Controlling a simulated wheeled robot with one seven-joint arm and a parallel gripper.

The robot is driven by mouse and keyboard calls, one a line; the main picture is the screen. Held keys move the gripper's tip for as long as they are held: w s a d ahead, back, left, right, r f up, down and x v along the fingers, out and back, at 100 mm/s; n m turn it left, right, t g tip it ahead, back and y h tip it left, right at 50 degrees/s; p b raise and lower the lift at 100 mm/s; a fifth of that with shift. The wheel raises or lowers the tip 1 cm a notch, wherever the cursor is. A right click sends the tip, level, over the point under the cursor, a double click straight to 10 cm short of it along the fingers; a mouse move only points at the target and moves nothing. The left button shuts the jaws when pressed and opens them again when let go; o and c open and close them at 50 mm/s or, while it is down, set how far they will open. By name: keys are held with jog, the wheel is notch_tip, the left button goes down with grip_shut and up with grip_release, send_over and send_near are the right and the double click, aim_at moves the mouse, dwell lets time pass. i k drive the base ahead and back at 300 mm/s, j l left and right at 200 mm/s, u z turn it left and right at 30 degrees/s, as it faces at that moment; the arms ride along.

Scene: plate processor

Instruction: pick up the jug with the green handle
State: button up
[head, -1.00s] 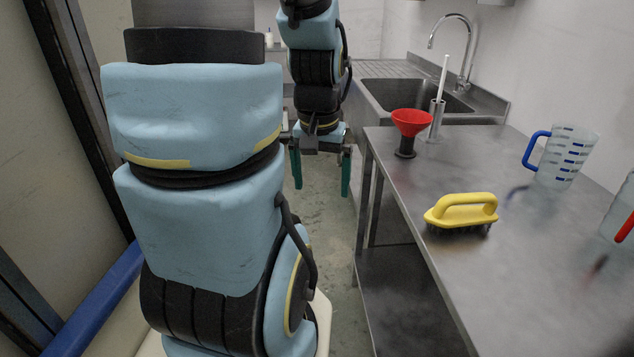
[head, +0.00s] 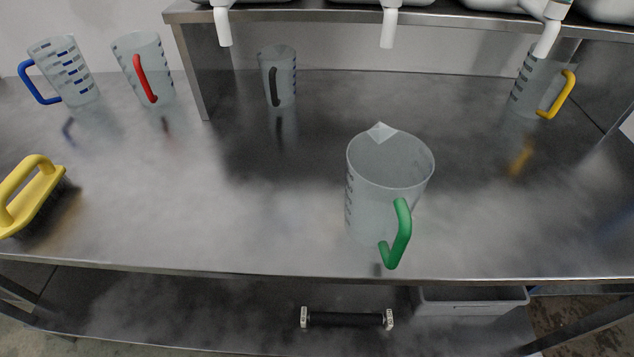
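The jug with the green handle (head: 366,185) stands upright on the steel table (head: 250,235), near the front edge and right of the middle in the head view. It is clear with dark marks down its left side. Its green handle (head: 400,236) faces the front, toward me and slightly right. Its spout points to the back. My gripper is not in the head view now, so its state is hidden.
Jugs with blue (head: 75,75), red (head: 150,60), black (head: 284,70) and yellow (head: 540,75) handles stand at the back. A yellow brush (head: 35,195) lies at left. A shelf (head: 320,16) with white spouts overhangs the rear. Space around the green-handled jug is clear.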

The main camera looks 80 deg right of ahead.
aim_at(388, 169)
jog(key=k+z, duration=0.25)
jog(key=z, duration=0.15)
jog(key=k+z, duration=0.25)
jog(key=z, duration=0.15)
jog(key=k+l+z, duration=0.1)
jog(key=k+z, duration=0.15)
jog(key=z, duration=0.15)
